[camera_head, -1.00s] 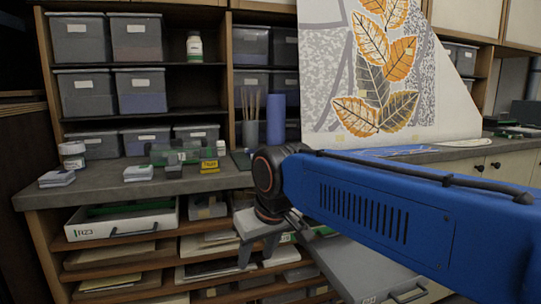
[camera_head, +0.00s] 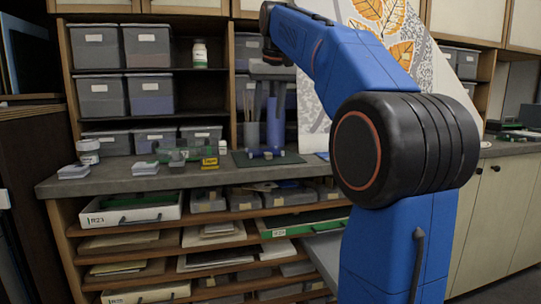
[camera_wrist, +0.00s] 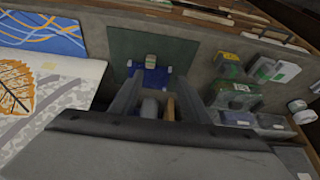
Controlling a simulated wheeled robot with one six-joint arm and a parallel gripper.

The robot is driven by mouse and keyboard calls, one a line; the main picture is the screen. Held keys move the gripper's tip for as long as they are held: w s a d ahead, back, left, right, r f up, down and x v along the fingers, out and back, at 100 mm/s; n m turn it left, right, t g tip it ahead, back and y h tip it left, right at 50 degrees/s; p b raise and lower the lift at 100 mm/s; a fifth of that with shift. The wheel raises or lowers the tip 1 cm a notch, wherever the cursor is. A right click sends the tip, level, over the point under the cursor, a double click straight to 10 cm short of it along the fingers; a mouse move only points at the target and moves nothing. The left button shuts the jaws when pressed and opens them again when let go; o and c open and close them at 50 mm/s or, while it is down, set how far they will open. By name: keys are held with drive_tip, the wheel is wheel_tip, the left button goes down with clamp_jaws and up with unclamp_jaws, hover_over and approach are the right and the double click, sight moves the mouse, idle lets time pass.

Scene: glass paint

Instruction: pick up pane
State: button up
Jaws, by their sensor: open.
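No piece can be told for certain as the pane. A small blue piece (camera_wrist: 150,77) lies on the dark green mat (camera_wrist: 122,42) on the counter, with a small pale-and-reddish object (camera_wrist: 150,58) at its far side. In the head view the mat (camera_head: 241,160) carries small blue and pale items. My gripper (camera_head: 268,112) points down above the mat, in front of a blue cylinder. In the wrist view its fingers (camera_wrist: 157,84) are apart, with nothing seen held between them. Part of the blue piece is hidden by the gripper.
A leaf-patterned panel (camera_head: 415,20) stands at the back right, partly behind my arm. A yellow block (camera_head: 209,162), jars and pale stacks lie left of the mat. The counter's front edge (camera_head: 130,182) is mostly clear.

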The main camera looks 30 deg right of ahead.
drive_tip(key=w+d+r, duration=0.1)
drive_tip(key=d, duration=0.1)
hover_over(268, 154)
drive_tip(key=s, duration=0.2)
drive_tip(key=f, duration=0.7)
drive_tip(key=a+f, duration=0.1)
drive_tip(key=f, duration=0.2)
drive_tip(key=shift+s+f, duration=0.1)
drive_tip(key=shift+f, duration=0.15)
drive_tip(key=shift+d+x, duration=0.15)
drive_tip(key=shift+x, duration=1.2)
drive_tip(key=shift+d+x, duration=0.1)
drive_tip(key=shift+x, duration=1.25)
drive_tip(key=shift+s, duration=0.15)
drive_tip(key=shift+c, duration=0.7)
clamp_jaws()
